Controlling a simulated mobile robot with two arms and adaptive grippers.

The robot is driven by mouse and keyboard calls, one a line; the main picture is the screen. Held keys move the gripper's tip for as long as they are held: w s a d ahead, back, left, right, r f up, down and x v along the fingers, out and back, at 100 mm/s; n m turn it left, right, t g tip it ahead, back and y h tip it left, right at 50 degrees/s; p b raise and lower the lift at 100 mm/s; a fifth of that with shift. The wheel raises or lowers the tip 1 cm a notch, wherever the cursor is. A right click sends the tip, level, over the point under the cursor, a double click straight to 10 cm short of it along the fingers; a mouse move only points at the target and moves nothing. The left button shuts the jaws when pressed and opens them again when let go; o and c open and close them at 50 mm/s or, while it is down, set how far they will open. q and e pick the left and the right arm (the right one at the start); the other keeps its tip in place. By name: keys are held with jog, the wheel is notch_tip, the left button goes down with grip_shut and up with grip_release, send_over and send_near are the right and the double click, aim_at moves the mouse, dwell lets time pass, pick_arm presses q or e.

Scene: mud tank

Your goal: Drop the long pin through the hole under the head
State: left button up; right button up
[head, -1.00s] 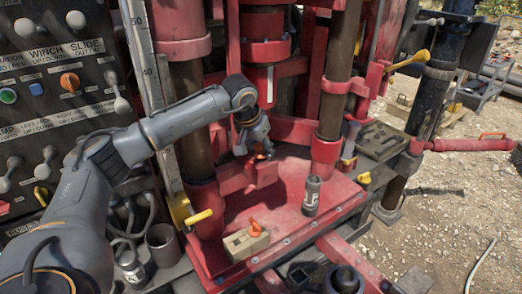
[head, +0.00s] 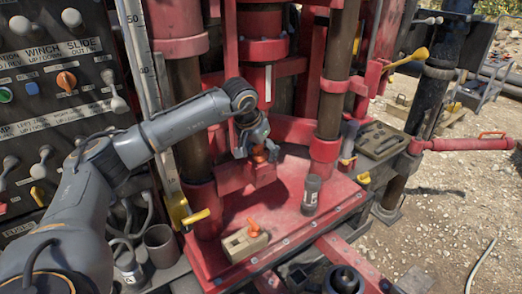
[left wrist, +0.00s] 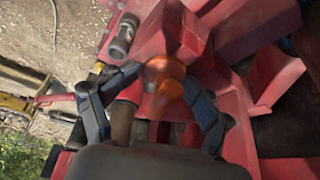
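My left gripper (head: 258,150) is over the middle of the red deck, in front of the drill mast. Its fingertips close in on both sides of an orange-headed pin (head: 260,154), and it looks shut on it. In the left wrist view the orange head (left wrist: 165,69) sits between the two fingertips. The pin's shaft is hidden, so I cannot tell its length or whether its tip is inside anything. A red block (head: 262,173) is right below. A second orange handle (head: 254,228) stands on a beige block on the deck. The red rotary head (head: 264,50) hangs above. My right gripper is not in view.
A dark cylinder (head: 312,194) stands on the red deck (head: 290,229), right of the gripper. Brown columns rise either side. A lever panel (head: 50,90) is at left. A yellow handle (head: 196,217) juts in at the deck's left edge.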

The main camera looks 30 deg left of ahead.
pick_arm(q)
jog(key=shift+s+a+f, duration=0.15)
jog(key=shift+s+f, duration=0.2)
jog(key=v, duration=1.2)
jog(key=shift+w+r, duration=0.2)
jog(key=shift+r, duration=0.1)
